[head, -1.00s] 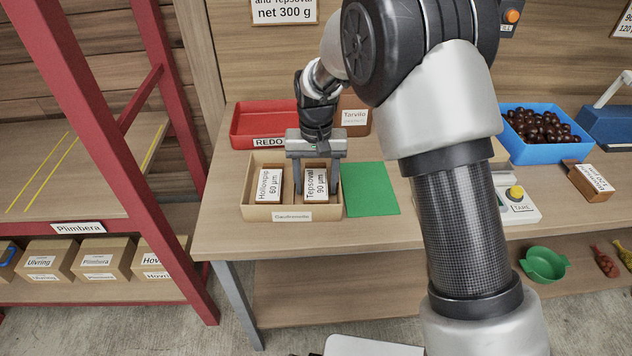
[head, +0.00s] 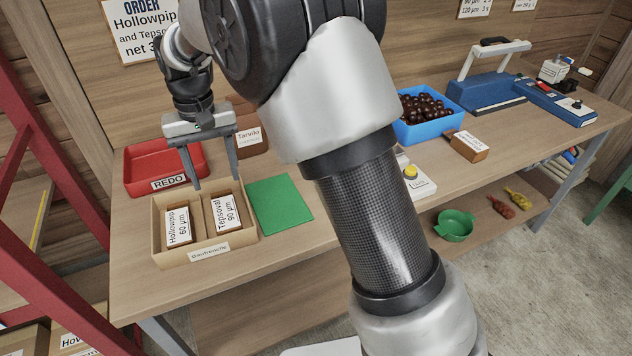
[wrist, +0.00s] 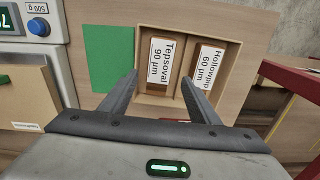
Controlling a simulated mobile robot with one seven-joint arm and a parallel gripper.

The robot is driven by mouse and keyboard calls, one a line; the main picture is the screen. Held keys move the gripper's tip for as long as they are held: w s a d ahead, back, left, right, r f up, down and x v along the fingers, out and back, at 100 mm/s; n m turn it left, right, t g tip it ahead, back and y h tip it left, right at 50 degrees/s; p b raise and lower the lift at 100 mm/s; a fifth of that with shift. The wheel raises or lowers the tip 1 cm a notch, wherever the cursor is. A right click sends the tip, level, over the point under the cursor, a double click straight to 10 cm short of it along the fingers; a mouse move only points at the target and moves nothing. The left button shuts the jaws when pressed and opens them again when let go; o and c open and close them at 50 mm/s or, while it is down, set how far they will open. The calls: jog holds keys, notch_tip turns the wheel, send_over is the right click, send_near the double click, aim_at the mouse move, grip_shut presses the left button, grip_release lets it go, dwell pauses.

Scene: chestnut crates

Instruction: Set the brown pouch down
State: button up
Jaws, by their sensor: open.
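A brown pouch labelled Tepsoval 90 µm (head: 225,213) lies in the right compartment of a tan cardboard crate (head: 207,252). It also shows in the wrist view (wrist: 163,62). A second brown pouch labelled Hollowpip 60 µm (head: 178,226) lies in the left compartment, and it shows in the wrist view (wrist: 209,66). My gripper (head: 215,184) is open and empty above the back of the crate, apart from both pouches. Its fingers also show in the wrist view (wrist: 158,78), spread wide.
A green mat (head: 280,205) lies right of the crate. A red REDO tray (head: 135,178) and a brown Tarvilo container (head: 252,137) stand behind. A blue bin (head: 430,127) of brown balls, a scale (head: 418,181) and a brown labelled block (head: 464,150) stand further right.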

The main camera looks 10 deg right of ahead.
jog(key=s+d+r+m+t, duration=0.1)
jog(key=s+d+r, duration=0.3)
jog(key=d+r, duration=0.3)
jog(key=s+d+r+t, duration=0.2)
jog(key=s+d+r, duration=0.3)
jog(key=d, duration=0.3)
jog(key=s+d+t, duration=0.1)
jog(key=s+d, duration=0.4)
jog(key=s, duration=0.2)
jog(key=s+d+m+t, duration=0.1)
jog(key=s+d, duration=0.3)
jog(key=s, duration=0.3)
jog(key=shift+s+d+t, duration=0.25)
jog(key=shift+d+t, duration=0.05)
jog(key=shift+d, duration=0.1)
